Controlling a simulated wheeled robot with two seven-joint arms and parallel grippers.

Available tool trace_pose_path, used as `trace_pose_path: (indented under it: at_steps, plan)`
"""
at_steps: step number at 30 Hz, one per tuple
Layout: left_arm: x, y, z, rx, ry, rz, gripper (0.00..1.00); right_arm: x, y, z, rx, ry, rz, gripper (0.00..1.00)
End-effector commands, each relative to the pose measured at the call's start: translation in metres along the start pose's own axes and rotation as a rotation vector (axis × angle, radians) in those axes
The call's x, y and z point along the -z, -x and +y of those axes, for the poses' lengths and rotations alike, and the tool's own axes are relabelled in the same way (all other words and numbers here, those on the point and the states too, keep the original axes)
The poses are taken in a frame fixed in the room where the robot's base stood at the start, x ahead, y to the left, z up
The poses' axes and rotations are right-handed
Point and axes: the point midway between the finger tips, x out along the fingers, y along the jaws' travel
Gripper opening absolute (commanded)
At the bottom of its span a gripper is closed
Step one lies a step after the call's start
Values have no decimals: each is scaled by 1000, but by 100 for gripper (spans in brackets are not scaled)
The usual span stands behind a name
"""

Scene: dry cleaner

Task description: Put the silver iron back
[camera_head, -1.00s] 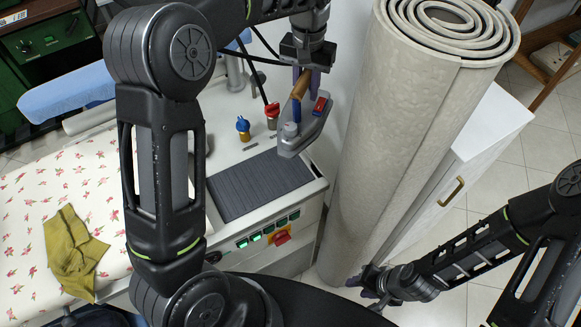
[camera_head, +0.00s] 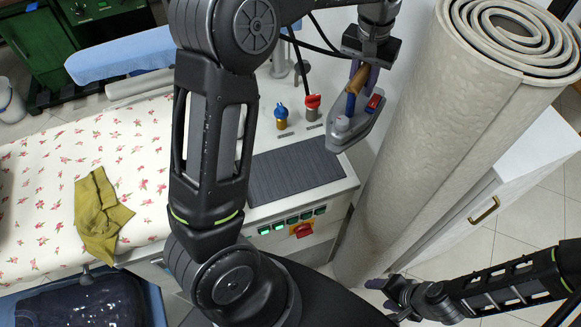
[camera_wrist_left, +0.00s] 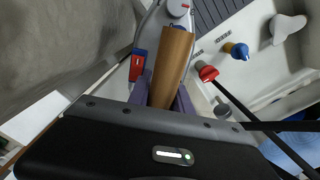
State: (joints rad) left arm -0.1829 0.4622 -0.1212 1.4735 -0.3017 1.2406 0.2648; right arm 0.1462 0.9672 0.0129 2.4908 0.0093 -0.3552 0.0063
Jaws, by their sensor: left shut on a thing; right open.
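The silver iron (camera_head: 352,128) has a wooden handle and a red part. My left gripper (camera_head: 360,75) is shut on its handle and holds it above the back right of the ironing unit. The wrist view shows the wooden handle (camera_wrist_left: 172,65) between the fingers (camera_wrist_left: 160,92). The dark ribbed rest pad (camera_head: 293,171) lies on the unit's white top, left of and below the iron in the head view; part of the pad also shows in the wrist view (camera_wrist_left: 215,12). My right gripper (camera_head: 388,291) is open and empty at the lower right, low beside the rolled carpet.
A tall rolled carpet (camera_head: 450,130) stands close to the iron's right. A red valve (camera_head: 312,102) and a blue one (camera_head: 281,112) stand behind the pad. A floral ironing board (camera_head: 50,190) with an olive cloth (camera_head: 100,215) is at left. A white cabinet (camera_head: 500,190) stands at right.

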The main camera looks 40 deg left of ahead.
Motion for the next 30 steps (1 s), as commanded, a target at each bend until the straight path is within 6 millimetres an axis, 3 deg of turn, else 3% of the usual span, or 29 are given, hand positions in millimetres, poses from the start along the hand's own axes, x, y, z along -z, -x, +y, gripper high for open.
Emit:
trace_pose_path:
  at_steps: [5,16,22,30]
  plan:
    - [-24,4,-32,-18,179,0,0,2,-18,6,4,2,4,58]
    - [-107,6,-99,-17,668,-13,0,6,-54,16,13,9,13,58]
    - [-138,5,-115,-1,830,-11,0,7,-63,19,16,12,16,58]
    - [-146,7,-119,5,879,-10,0,8,-64,19,17,12,17,58]
